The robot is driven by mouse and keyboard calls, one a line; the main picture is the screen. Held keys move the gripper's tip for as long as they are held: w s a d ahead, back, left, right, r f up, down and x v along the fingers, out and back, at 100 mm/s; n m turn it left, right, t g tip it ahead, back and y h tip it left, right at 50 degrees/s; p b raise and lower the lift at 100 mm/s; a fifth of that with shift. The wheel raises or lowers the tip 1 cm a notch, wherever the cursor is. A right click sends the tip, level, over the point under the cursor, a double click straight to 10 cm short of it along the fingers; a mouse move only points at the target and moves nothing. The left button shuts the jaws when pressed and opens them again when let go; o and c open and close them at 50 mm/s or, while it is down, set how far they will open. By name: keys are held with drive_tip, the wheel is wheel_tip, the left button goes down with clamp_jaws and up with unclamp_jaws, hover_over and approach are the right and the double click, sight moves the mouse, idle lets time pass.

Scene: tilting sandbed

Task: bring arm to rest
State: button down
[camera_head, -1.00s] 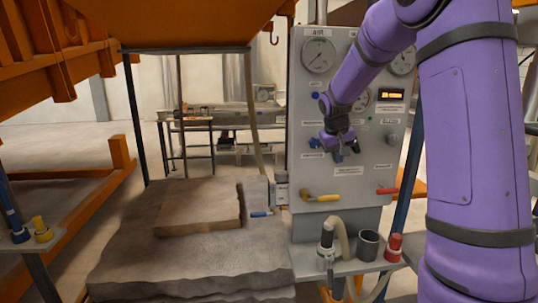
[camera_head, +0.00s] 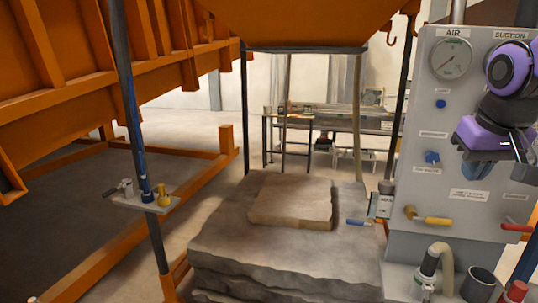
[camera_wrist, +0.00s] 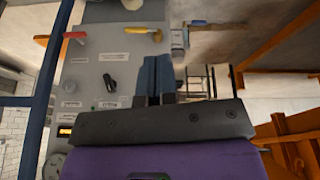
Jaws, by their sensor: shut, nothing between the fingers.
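My purple arm shows at the right edge of the head view. My gripper (camera_head: 520,150) is shut and empty in front of the grey control panel (camera_head: 448,120). Part of it hides a blue knob on the panel. The panel (camera_wrist: 90,85) fills the left of that view, beside the fingers. I cannot tell how far the fingertips are from the panel.
A stone slab (camera_head: 290,203) lies on a larger rock block (camera_head: 270,250) left of the panel. A yellow lever (camera_head: 432,221) and a red lever (camera_head: 517,227) stick out of the panel. An orange frame (camera_head: 130,250) stands left, and an orange hopper (camera_head: 305,22) hangs above.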

drive_tip(key=s+a, duration=0.2)
drive_tip(key=s, duration=0.4)
drive_tip(key=s+a+f+n+t+y, duration=0.1)
drive_tip(key=s+a, duration=0.2)
drive_tip(key=s, duration=0.3)
drive_tip(key=shift+s+a+f, duration=0.2)
drive_tip(key=shift+s+a, duration=0.05)
drive_tip(key=shift+s, duration=0.1)
